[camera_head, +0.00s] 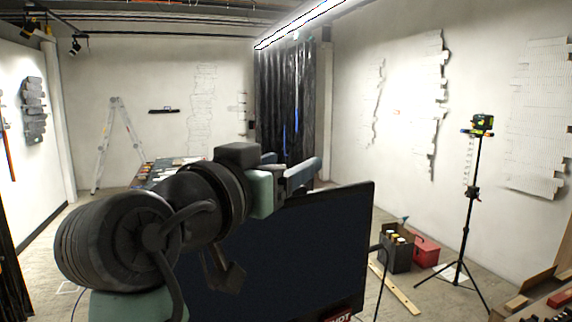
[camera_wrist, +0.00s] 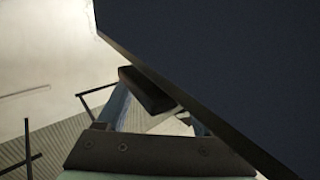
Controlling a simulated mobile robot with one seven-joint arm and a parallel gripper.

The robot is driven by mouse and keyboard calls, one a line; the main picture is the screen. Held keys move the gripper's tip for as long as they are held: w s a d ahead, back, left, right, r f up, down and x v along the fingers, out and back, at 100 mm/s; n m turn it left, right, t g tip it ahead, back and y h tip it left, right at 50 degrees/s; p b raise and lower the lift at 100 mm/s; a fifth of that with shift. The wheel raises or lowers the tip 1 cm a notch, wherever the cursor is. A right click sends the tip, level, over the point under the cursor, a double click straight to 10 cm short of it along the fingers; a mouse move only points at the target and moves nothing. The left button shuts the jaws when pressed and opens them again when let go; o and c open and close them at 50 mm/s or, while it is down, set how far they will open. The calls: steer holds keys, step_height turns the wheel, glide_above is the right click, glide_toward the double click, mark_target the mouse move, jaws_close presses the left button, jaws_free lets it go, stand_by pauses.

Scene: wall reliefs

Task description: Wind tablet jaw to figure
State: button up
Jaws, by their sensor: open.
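A large dark flat panel with a thin black frame (camera_head: 285,255) fills the lower middle of the head view; it may be the tablet. A red label with white letters (camera_head: 338,315) is at its bottom edge. The panel also fills the upper right of the wrist view (camera_wrist: 230,60). My gripper (camera_head: 288,168) is open by the panel's top edge; its blue-grey fingers also show in the wrist view (camera_wrist: 157,113). A small black block (camera_wrist: 147,90) appears between or just beyond the fingers beside the panel's edge. I cannot tell whether it is the jaw or whether anything touches it. No figure or scale is readable.
A tripod (camera_head: 467,215) with a green device stands at right, near a black box (camera_head: 397,250) and a red box (camera_head: 426,250). A stepladder (camera_head: 115,140) and a cluttered table (camera_head: 150,172) are behind my arm. Reliefs hang on the walls. Open floor shows at left.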

steer(key=b+v, duration=0.5)
steer(key=v, duration=0.7)
steer(key=shift+s+a, duration=0.25)
steer(key=shift+s, duration=0.1)
steer(key=shift+w, duration=0.1)
